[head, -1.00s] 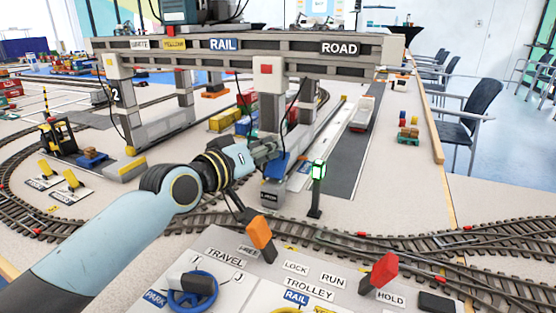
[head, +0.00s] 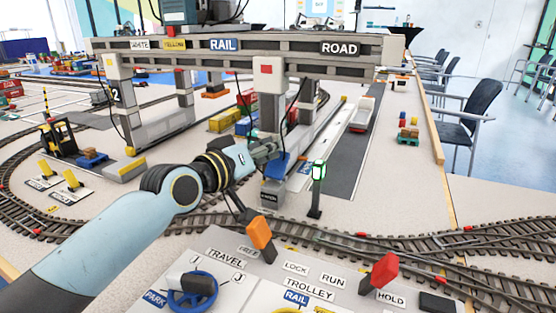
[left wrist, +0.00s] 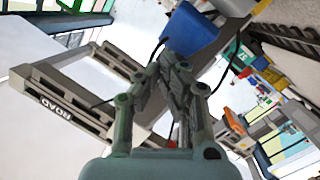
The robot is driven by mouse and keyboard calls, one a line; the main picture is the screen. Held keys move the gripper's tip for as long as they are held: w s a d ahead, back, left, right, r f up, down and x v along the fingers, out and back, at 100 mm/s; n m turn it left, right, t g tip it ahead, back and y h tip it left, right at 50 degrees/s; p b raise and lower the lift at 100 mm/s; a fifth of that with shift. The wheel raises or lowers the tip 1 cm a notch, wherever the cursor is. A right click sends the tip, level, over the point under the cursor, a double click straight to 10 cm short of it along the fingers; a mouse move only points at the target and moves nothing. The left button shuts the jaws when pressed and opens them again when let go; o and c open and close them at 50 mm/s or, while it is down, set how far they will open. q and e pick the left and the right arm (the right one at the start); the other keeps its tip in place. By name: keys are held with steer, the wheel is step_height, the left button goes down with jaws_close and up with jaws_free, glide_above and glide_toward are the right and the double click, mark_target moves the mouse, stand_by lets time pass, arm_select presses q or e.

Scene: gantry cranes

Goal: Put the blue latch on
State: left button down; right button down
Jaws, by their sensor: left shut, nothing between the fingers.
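The blue latch (head: 277,168) is a small blue piece low on the near leg of the gantry crane (head: 300,66), just above the grey foot (head: 272,194). In the left wrist view a large blue part (left wrist: 196,34), which looks like the latch, lies just beyond my fingertips. My left gripper (head: 272,148) is shut and empty, right at the leg beside the latch's upper part. Its closed fingers also show in the left wrist view (left wrist: 176,66). I cannot tell whether they touch the latch. My right gripper is not in view.
A control panel with an orange lever (head: 259,232), a red lever (head: 380,271) and a blue wheel (head: 192,291) lies in front. A green-lit signal lamp (head: 318,172) stands right of the leg. Tracks (head: 440,246) cross the table. Dark cables (head: 297,100) hang near the gripper.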

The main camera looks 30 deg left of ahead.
arm_select(q)
steer(key=shift+w+f, duration=0.25)
steer(key=shift+f, duration=0.05)
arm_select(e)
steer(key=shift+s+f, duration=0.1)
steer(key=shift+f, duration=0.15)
